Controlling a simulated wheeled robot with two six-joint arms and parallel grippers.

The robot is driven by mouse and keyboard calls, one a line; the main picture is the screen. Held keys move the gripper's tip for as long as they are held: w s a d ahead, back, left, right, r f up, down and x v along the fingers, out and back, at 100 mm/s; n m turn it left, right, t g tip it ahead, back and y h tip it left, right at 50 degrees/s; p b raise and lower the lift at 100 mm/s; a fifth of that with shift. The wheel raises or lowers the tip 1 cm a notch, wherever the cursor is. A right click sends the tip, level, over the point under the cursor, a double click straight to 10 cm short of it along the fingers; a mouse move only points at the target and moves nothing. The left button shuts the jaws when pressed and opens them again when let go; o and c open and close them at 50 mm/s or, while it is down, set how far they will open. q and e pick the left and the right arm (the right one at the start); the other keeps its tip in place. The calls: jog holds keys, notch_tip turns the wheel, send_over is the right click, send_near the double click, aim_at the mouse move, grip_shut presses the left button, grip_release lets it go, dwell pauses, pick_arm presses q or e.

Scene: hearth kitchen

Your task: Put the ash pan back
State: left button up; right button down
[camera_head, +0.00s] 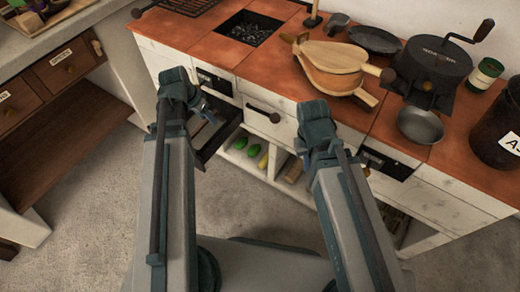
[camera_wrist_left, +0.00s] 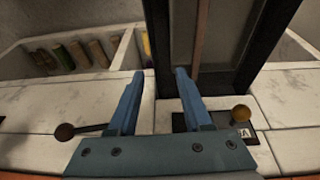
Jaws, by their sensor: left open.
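The ash pan, a dark, long shallow tray (camera_head: 226,128), sticks out from the white stove front below the ash grate, partly hidden by my left arm. In the left wrist view its dark rim (camera_wrist_left: 262,48) runs away from the front, around a greyish floor. My left gripper (camera_head: 205,112) is over the pan's near side. In the wrist view the left gripper (camera_wrist_left: 160,76) is open with nothing between its fingers, and the pan lies beyond and right of them. My right gripper (camera_head: 308,158) is at the stove front, right of the pan; its jaws are too small to judge.
Bellows (camera_head: 335,65), a coffee roaster (camera_head: 435,65), a metal bowl (camera_head: 420,125) and a dark jar (camera_head: 500,125) stand on the red-tiled top. A shelf below holds vegetables (camera_head: 253,150). The floor (camera_head: 90,200) at left is clear.

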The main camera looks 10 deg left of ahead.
pick_arm(q)
jog(key=s+d+g+y, duration=0.1)
jog(key=s+d, duration=0.4)
jog(key=d, duration=0.6)
jog(key=s+d+g+y, duration=0.2)
jog(key=s+d, duration=0.4)
jog(key=d, duration=0.6)
jog(key=shift+s+f+n, duration=0.3)
jog(key=shift+f+n, duration=0.1)
jog(key=shift+r, duration=0.1)
notch_tip(320, 180, up, 27)
jog(key=p, duration=2.7)
jog(key=shift+a, duration=0.1)
